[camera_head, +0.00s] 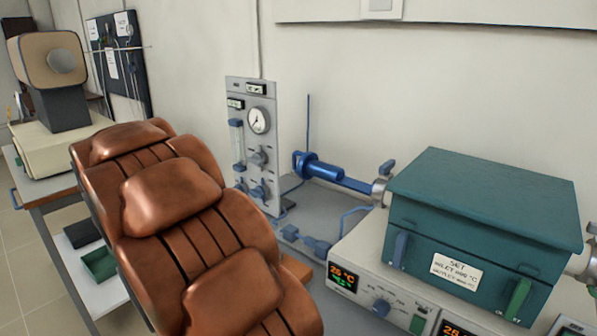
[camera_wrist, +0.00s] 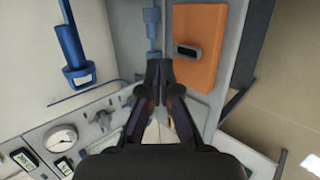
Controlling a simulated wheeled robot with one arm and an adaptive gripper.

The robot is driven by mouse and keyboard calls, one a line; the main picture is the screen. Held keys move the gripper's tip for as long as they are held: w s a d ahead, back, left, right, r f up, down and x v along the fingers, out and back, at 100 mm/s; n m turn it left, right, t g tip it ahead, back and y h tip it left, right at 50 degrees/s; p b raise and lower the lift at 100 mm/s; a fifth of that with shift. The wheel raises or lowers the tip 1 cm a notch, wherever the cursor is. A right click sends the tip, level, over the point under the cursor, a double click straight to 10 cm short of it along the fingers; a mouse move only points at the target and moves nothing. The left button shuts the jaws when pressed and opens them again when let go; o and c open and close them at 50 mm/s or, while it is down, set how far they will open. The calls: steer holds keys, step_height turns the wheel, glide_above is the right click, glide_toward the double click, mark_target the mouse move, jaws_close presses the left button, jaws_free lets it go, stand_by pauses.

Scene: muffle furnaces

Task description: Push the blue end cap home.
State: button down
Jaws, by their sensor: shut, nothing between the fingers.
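The blue end piece (camera_head: 318,168), which I take for the end cap, is at the left end of the blue tube (camera_head: 352,183) running into the teal furnace (camera_head: 480,215). I cannot tell how far it is seated. In the wrist view a blue cylinder with a wider ring (camera_wrist: 73,50) at upper left looks like the same piece. My gripper (camera_wrist: 160,72) shows in the wrist view, fingers together and empty, to the right of the blue cylinder and apart from it. In the head view my arm hides the gripper.
A grey gauge panel (camera_head: 252,145) stands left of the blue piece against the wall. Blue fittings (camera_head: 305,240) lie on the bench in front. An orange block (camera_wrist: 205,40) with a dark fitting lies right of my fingers. A cart (camera_head: 50,195) stands at left.

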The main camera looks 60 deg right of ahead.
mark_target(299, 164)
steer(key=w+d+m+g+h+b, duration=0.1)
steer(key=w+d+g+h+b, duration=0.25)
steer(key=d, duration=1.05)
steer(key=w+d+m+h+b, duration=0.1)
steer(key=w+d+h+b, duration=0.4)
steer(key=d, duration=0.9)
steer(key=shift+y, duration=0.35)
steer(key=p+x, duration=0.1)
steer(key=x, duration=0.2)
steer(key=p+x, duration=0.1)
steer(key=x, duration=0.2)
steer(key=p+x, duration=0.1)
steer(key=x, duration=0.2)
steer(key=shift+d+r+p, duration=0.15)
steer(key=shift+r+p, duration=0.1)
steer(key=shift+p, duration=0.05)
